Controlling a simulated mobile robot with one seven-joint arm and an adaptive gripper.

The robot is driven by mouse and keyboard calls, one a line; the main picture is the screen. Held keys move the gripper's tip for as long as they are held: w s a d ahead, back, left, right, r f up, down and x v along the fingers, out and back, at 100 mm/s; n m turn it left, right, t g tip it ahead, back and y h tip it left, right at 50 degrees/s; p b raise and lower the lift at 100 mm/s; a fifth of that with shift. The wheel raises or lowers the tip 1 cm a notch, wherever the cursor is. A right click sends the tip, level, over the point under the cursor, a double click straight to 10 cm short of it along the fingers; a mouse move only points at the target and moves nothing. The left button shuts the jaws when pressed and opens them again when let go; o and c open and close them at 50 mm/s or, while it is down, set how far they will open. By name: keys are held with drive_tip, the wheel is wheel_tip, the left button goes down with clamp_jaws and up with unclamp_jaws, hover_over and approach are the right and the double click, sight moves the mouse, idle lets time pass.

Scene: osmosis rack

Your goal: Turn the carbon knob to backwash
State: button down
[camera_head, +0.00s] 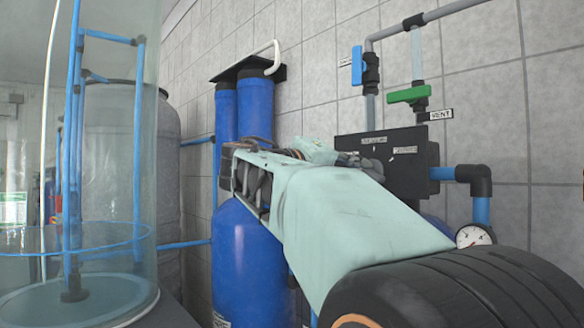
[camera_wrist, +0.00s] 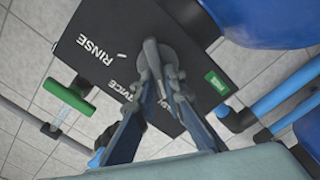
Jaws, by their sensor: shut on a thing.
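The grey knob (camera_wrist: 152,52) sits on the face of a black valve box (camera_wrist: 118,42) in the wrist view. My gripper (camera_wrist: 160,84) is closed on the knob's handle, with one finger on each side. White labels on the box read RINSE and SERVICE. RINSE is left of the knob and SERVICE is below it to the left. I cannot read a backwash label. In the head view the black box (camera_head: 418,172) is on the right, partly behind my arm. The knob and fingertips cannot be made out clearly there.
A green valve handle (camera_head: 408,94) and a blue one (camera_head: 357,66) are on pipes above the box. Blue tanks (camera_head: 243,255) stand left of it. A pressure gauge (camera_head: 474,236) is below right. A clear cylinder (camera_head: 110,200) stands at far left.

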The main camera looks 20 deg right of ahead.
drive_tip(key=shift+n, duration=0.3)
drive_tip(key=c, duration=2)
unclamp_jaws()
drive_tip(key=v, duration=1.2)
drive_tip(key=shift+f, duration=0.1)
